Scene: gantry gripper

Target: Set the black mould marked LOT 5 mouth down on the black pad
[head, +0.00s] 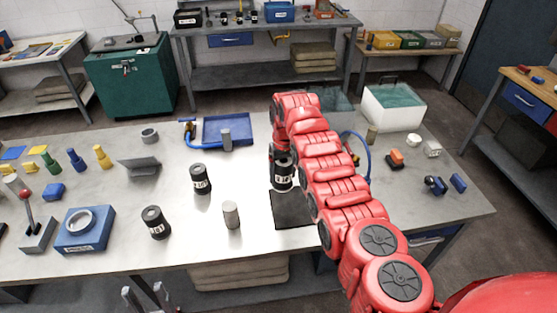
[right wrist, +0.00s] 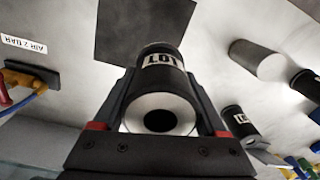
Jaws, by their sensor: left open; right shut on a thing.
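My right gripper (right wrist: 165,120) is shut on a black mould (right wrist: 160,72) with a white label. LOT reads upside down in the right wrist view; its number cannot be read. A pale end with a dark round hole faces the wrist camera. In the head view this mould (head: 283,174) is at the far edge of the black pad (head: 293,212); whether it touches the table is unclear. The pad (right wrist: 140,28) lies bare beyond the mould in the right wrist view. My left gripper (head: 146,296) is open and empty at the bottom of the head view.
Two other labelled black moulds (head: 200,179) (head: 156,223) and a grey cylinder (head: 231,215) stand left of the pad. A blue tray (head: 240,123) lies behind. A white tub (head: 393,108) stands at the back right. My right arm hides the table right of the pad.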

